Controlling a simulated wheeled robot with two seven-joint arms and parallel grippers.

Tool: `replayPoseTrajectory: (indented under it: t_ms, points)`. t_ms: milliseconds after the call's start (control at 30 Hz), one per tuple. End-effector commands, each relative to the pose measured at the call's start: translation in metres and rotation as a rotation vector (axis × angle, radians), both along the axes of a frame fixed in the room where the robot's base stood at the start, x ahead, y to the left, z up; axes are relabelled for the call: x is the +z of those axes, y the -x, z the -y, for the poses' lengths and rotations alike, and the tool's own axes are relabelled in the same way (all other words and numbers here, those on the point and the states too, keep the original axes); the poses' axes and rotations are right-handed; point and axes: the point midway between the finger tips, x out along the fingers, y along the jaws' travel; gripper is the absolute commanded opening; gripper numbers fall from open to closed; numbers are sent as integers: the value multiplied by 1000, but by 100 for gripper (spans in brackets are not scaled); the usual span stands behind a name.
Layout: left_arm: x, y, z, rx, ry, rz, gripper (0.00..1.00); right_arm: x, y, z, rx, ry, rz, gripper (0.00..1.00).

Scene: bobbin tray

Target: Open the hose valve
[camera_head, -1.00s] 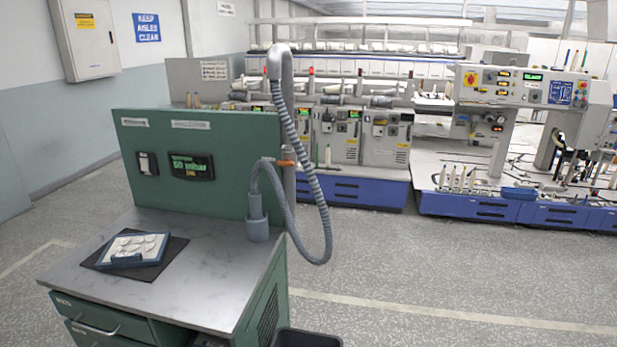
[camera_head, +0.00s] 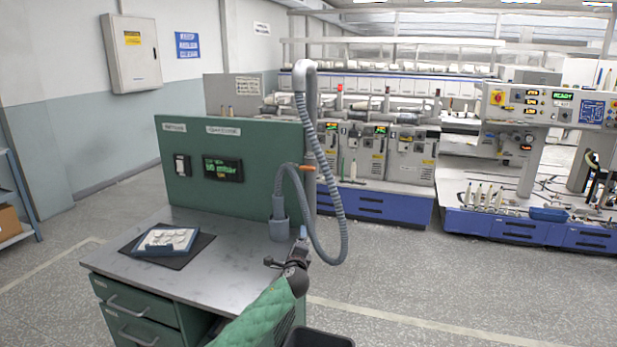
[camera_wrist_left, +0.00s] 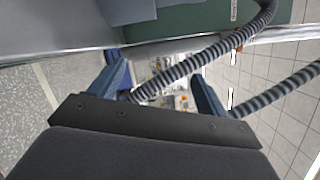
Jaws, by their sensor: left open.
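The grey ribbed hose (camera_head: 333,190) hangs in a loop from a bent pipe at the right end of the green panel. The valve's orange handle (camera_head: 306,168) sticks out sideways near the pipe. The hose's end nozzle sits in a grey cup holder (camera_head: 281,229) on the bench. My left gripper (camera_head: 286,250) is open, below the valve and just in front of the holder, over the bench's right edge. In the left wrist view, the hose (camera_wrist_left: 205,50) crosses beyond the open fingers of my left gripper (camera_wrist_left: 163,82). My right gripper is out of view.
The green panel (camera_head: 255,150) carries a lit display (camera_head: 222,170) and a switch (camera_head: 182,165). A tray of pale discs (camera_head: 167,241) lies on a dark mat on the bench. A dark bin (camera_head: 318,339) stands at the lower right. Textile machines stand behind, across open floor.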

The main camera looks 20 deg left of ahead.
Motion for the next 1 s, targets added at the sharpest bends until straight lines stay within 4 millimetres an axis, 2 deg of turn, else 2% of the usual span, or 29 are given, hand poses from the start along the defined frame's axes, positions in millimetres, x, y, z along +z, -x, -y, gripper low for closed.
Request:
replayPoseTrajectory:
  t_ms: [33, 200, 300, 400, 500, 667, 1000]
  points:
    - [24, -15, -5, -12, -138, 33, 76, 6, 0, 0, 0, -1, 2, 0]
    - [93, -54, -15, -30, -636, 121, 76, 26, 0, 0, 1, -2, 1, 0]
    - [122, -71, -18, -25, -882, 152, 76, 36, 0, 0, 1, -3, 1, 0]
    - [141, -81, -21, -15, -1060, 170, 76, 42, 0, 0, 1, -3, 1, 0]
    - [151, -87, -23, -8, -1166, 176, 76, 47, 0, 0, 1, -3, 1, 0]
    - [159, -94, -23, -4, -1213, 180, 76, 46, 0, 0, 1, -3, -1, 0]
    - [176, -135, -22, -3, -1207, 180, 76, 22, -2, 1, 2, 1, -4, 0]
